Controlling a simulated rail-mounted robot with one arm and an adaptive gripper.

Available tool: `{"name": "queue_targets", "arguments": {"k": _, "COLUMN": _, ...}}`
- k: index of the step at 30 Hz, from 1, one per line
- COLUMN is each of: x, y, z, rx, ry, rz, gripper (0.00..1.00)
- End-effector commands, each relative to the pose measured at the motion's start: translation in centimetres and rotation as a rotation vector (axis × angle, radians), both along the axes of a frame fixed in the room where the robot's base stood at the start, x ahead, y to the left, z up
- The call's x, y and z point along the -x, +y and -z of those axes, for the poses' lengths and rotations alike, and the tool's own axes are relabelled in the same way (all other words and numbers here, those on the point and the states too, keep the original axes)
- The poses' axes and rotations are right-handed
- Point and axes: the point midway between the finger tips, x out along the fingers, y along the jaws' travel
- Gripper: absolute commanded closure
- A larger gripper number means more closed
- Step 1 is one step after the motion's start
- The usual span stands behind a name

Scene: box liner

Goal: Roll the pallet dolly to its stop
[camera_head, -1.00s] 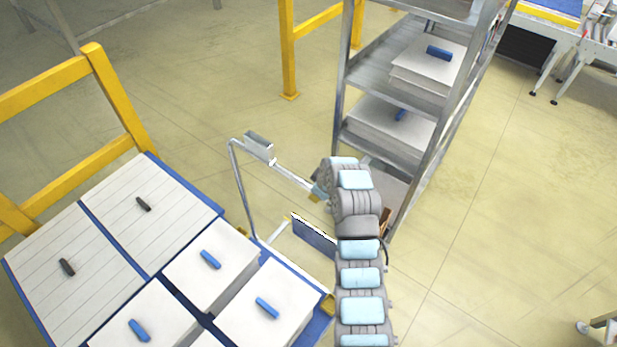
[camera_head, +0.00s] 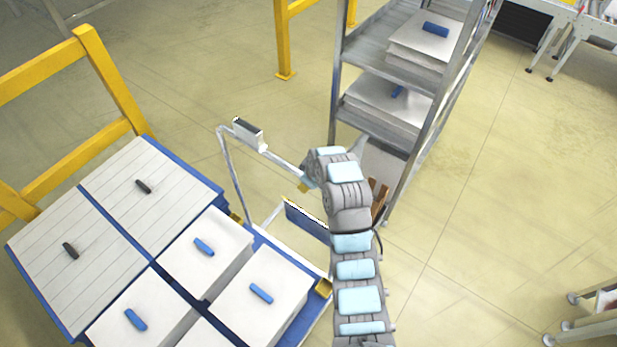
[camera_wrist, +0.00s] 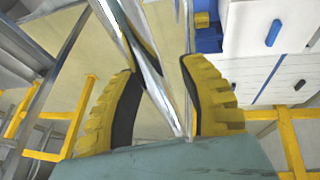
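The pallet dolly (camera_head: 318,318) is at lower left in the head view, its blue edge carrying white boxes (camera_head: 262,308) with blue clips. A silver push frame (camera_head: 233,170) rises at its right end, its top bar running to my gripper (camera_head: 303,184). In the wrist view a shiny silver bar (camera_wrist: 150,78) passes between the yellow fingers of my gripper (camera_wrist: 158,68). A gap shows between the bar and the right finger, so the fingers look open around it. Contact with the left finger is unclear. No stop can be made out.
Lined pale panels (camera_head: 113,205) with dark clips lie beside the boxes, next to a yellow rail frame (camera_head: 110,75). A metal shelf rack (camera_head: 337,100) stands close behind my arm. A yellow post (camera_head: 283,40) stands further back. Open floor (camera_head: 490,220) lies to the right.

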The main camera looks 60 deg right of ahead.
Motion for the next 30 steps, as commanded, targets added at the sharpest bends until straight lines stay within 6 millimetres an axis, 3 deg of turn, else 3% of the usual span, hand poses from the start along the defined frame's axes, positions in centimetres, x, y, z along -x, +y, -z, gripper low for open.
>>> {"name": "queue_targets", "arguments": {"k": 14, "x": 0.2, "y": -0.1, "z": -0.7, "rx": 0.007, "ry": -0.003, "rz": 0.002, "gripper": 0.46}}
{"name": "queue_targets", "arguments": {"k": 30, "x": 2.8, "y": 1.4, "z": -7.2, "rx": 0.006, "ry": -0.004, "rz": 0.001, "gripper": 0.46}}
